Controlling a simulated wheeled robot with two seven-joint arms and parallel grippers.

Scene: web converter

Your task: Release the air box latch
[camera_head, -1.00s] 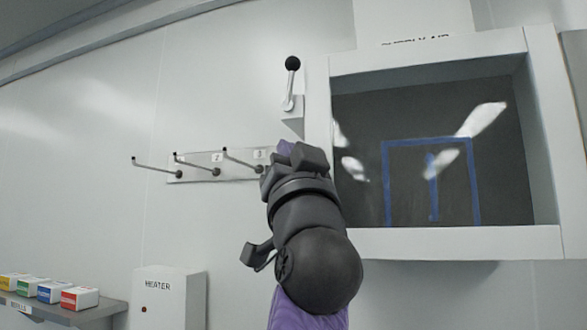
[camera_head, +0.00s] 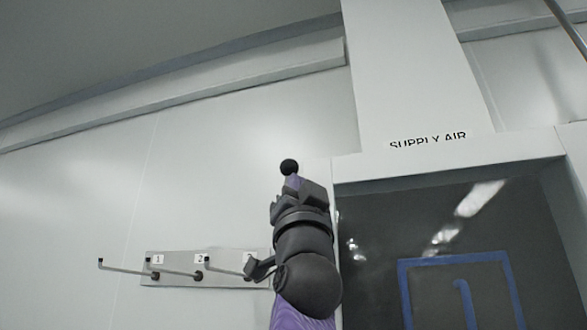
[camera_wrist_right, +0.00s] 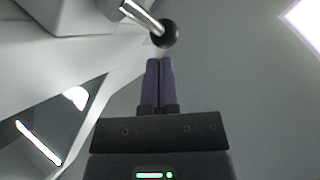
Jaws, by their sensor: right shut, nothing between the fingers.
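The air box (camera_head: 372,168) has a white frame and a dark window, and fills the right of the head view. Its latch lever has a black ball knob (camera_head: 289,166), which shows just above my right gripper (camera_head: 291,182) in the head view. In the right wrist view the knob (camera_wrist_right: 164,33) sits on a shiny metal rod (camera_wrist_right: 140,13), just beyond the fingertips of my right gripper (camera_wrist_right: 160,62). The purple fingers are shut together and empty. I cannot tell whether they touch the knob. The rest of the lever is hidden behind the gripper in the head view. My left gripper is not in view.
A white duct marked SUPPLY AIR (camera_head: 405,70) rises above the box. A rack with numbered hooks (camera_head: 200,268) is on the wall to the left of my right arm. The wall above the rack is bare.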

